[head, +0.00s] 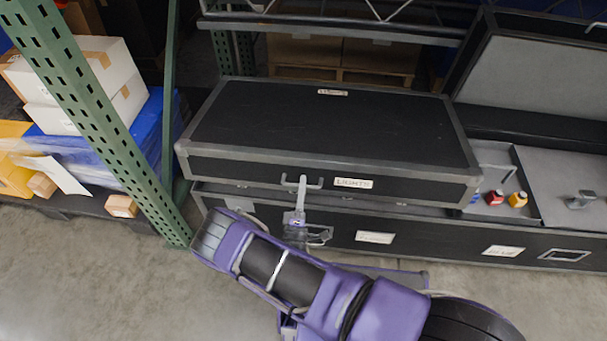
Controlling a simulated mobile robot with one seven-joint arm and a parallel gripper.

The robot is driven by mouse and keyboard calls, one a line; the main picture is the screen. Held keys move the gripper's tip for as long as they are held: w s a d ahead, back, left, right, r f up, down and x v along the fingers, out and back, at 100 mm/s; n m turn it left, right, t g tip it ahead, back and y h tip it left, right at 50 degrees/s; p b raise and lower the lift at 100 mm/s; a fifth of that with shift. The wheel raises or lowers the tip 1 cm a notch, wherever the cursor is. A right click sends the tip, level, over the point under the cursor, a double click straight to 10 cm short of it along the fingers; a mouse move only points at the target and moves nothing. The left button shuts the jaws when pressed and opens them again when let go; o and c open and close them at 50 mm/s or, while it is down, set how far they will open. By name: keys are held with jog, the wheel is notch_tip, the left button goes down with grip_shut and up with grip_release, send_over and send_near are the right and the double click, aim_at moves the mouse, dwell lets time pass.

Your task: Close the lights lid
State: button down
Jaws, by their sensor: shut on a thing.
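The lights lid (330,127) is a black lid with grey metal edges and a label reading LIGHTS on its front face. It lies nearly level over the left case (345,230), with a narrow gap showing along its front edge. A handle (314,185) sits on the lid's front face. My gripper (302,184) is at the left part of this handle and shut on it. My purple arm reaches up from below and hides part of the case's front.
To the right, an open case shows its raised lid (542,75) and a grey tray (560,180) with small red and yellow items. A green rack post (95,110) stands at left, before white boxes (85,85). Bare floor (90,290) lies in front.

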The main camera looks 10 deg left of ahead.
jog(key=shift+f, duration=0.55)
jog(key=shift+a, duration=0.1)
jog(key=c, duration=0.9)
grip_release()
jog(key=v, duration=0.7)
jog(key=shift+s+f, duration=0.2)
jog(key=shift+s, duration=0.15)
